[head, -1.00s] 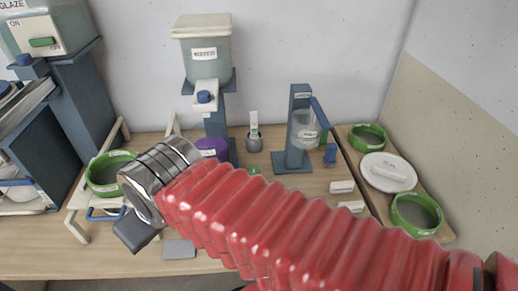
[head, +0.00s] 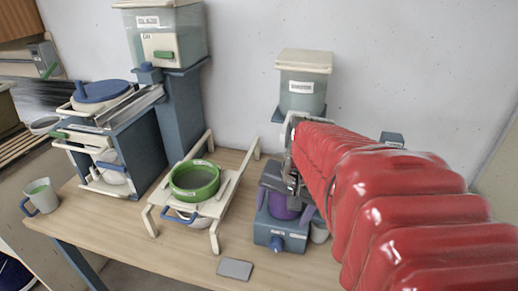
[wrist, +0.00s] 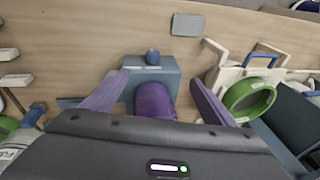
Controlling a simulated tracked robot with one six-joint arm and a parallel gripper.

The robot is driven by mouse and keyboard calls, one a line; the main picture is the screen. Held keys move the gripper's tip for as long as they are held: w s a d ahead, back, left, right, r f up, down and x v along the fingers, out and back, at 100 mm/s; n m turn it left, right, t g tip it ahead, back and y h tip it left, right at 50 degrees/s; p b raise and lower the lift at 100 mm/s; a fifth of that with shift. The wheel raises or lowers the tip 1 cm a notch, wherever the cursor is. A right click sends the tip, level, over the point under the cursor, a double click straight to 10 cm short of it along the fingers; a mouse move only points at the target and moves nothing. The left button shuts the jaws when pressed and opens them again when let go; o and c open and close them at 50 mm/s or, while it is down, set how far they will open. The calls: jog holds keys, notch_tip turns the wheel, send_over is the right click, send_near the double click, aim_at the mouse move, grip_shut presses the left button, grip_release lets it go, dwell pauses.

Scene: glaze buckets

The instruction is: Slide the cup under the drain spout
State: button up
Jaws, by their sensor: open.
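A grey cup (head: 42,196) with a blue handle and something green inside stands upright at the left end of the table in the head view. A white vessel (head: 178,216) with a blue handle sits low in a white stand, under a green ring-shaped bowl (head: 194,180). I cannot tell for certain which part is the drain spout. My gripper (wrist: 160,78) is open, its fingers on either side of a purple object (wrist: 154,101) on a blue base (wrist: 158,76); I cannot tell whether they touch it. The head view also shows the purple object (head: 283,205), partly hidden by my gripper (head: 285,184).
A glaze tank (head: 164,35) with a green lever stands on a blue column at the back left. A blue-lidded pot (head: 102,92) sits on a rack beside it. A second tank (head: 303,85) stands behind my arm. A flat grey plate (head: 234,269) lies near the front edge.

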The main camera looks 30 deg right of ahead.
jog(key=d+f+m+y, duration=0.1)
jog(key=d+m, duration=0.9)
jog(key=s+d+f+m+t+y, duration=0.1)
jog(key=d+f+m, duration=0.1)
jog(key=d+m, duration=0.7)
jog(key=shift+s+d+f+m, duration=0.25)
jog(key=shift+s+d+m, duration=0.05)
jog(key=shift+d+m, duration=0.1)
jog(key=shift+s+d+f+x, duration=0.15)
jog(key=shift+s+x, duration=0.25)
jog(key=shift+x, duration=2.1)
jog(key=shift+s+d+f+x, duration=0.2)
jog(key=shift+s+x, duration=0.2)
jog(key=shift+x, duration=2.05)
jog(key=shift+s+d+f+x, duration=0.15)
jog(key=shift+s+x, duration=0.2)
jog(key=shift+x, duration=2.15)
jog(key=shift+c, duration=0.4)
jog(key=c, duration=1)
jog(key=o, duration=1.1)
